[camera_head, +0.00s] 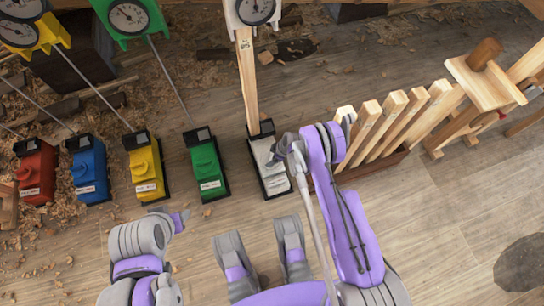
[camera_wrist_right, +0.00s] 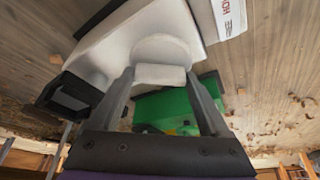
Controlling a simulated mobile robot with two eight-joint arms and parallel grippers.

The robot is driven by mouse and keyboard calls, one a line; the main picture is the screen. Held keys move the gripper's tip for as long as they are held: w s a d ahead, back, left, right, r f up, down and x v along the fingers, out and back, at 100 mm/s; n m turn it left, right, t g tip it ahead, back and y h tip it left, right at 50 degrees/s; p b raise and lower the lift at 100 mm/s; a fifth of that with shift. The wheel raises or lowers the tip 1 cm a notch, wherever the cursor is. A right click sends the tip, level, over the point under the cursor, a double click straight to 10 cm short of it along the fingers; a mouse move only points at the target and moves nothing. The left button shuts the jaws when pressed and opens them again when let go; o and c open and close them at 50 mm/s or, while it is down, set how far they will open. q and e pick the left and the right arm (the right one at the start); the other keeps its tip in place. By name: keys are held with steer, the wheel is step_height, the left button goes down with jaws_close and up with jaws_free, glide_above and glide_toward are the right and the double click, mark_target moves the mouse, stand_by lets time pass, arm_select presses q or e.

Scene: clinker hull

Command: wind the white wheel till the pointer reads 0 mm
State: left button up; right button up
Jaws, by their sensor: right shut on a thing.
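The white unit (camera_head: 270,172) stands on the floor at the right end of a row of coloured units. A wooden post rises from it to a white dial gauge (camera_head: 256,9), cut by the top edge; its pointer is too small to read. In the wrist view the white wheel (camera_wrist_right: 158,48) is a round knob with a flat grip bar (camera_wrist_right: 160,75). My right gripper (camera_head: 281,150) is at the white unit; the wrist view shows its two fingers (camera_wrist_right: 160,80) shut on the bar. My left gripper (camera_head: 180,219) is low at the left, away from the units, its jaws unclear.
Green (camera_head: 208,168), yellow (camera_head: 146,170), blue (camera_head: 90,170) and red (camera_head: 37,172) units stand to the left, with thin rods rising to dials. A rack of wooden slats (camera_head: 375,130) stands close right of my right arm.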

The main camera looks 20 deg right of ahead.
steer(key=shift+m, duration=0.5)
steer(key=o, duration=1.2)
steer(key=p+v, duration=0.2)
steer(key=v, duration=0.8)
steer(key=shift+s+r+p, duration=0.25)
steer(key=shift+r+p, duration=0.15)
steer(key=shift+r, duration=0.1)
